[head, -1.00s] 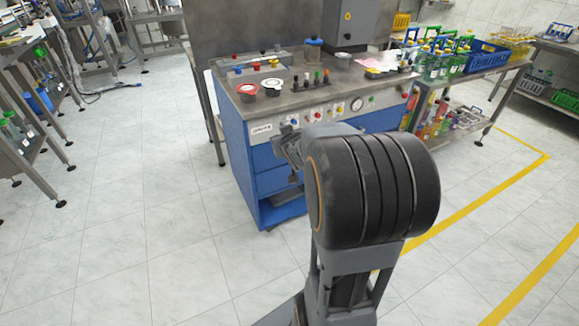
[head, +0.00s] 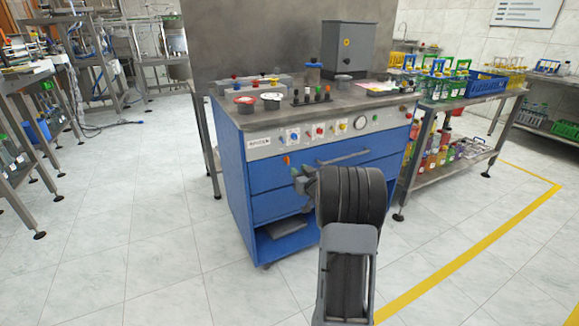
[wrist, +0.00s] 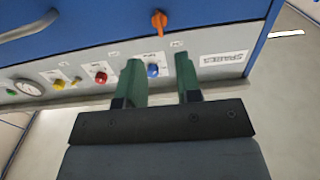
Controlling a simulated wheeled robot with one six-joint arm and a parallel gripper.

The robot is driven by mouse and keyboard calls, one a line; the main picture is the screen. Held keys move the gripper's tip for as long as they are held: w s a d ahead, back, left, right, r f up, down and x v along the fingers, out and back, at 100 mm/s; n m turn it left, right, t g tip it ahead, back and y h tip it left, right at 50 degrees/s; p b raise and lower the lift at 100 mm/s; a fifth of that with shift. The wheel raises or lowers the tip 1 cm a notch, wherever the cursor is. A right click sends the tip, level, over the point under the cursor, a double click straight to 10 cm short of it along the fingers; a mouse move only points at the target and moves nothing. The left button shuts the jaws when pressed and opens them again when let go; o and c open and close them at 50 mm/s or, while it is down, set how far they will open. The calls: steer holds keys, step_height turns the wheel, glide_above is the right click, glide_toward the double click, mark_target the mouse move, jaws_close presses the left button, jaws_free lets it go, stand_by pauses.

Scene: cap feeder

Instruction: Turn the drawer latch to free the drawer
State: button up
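The orange drawer latch (wrist: 159,22) sits on the blue drawer front (wrist: 110,22), near the top of the wrist view. It also shows as a small orange spot in the head view (head: 286,160). My gripper (wrist: 160,72) has two green fingers, spread apart with nothing held between them. In the wrist view the latch lies beyond the fingertips, roughly in line with the gap, and apart from them. In the head view my gripper (head: 295,173) is in front of the drawer, just below and right of the latch; my arm hides part of the cabinet.
A grey control strip carries a blue knob (wrist: 152,70), a red knob (wrist: 101,77) and a gauge (wrist: 28,87). The drawer handle (head: 345,158) is right of the latch. Bottle shelves (head: 455,140) stand at right.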

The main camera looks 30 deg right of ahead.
mark_target(286, 156)
steer(key=w+d+b, duration=0.1)
steer(key=w, duration=0.6)
steer(key=shift+w, duration=0.35)
jaws_close()
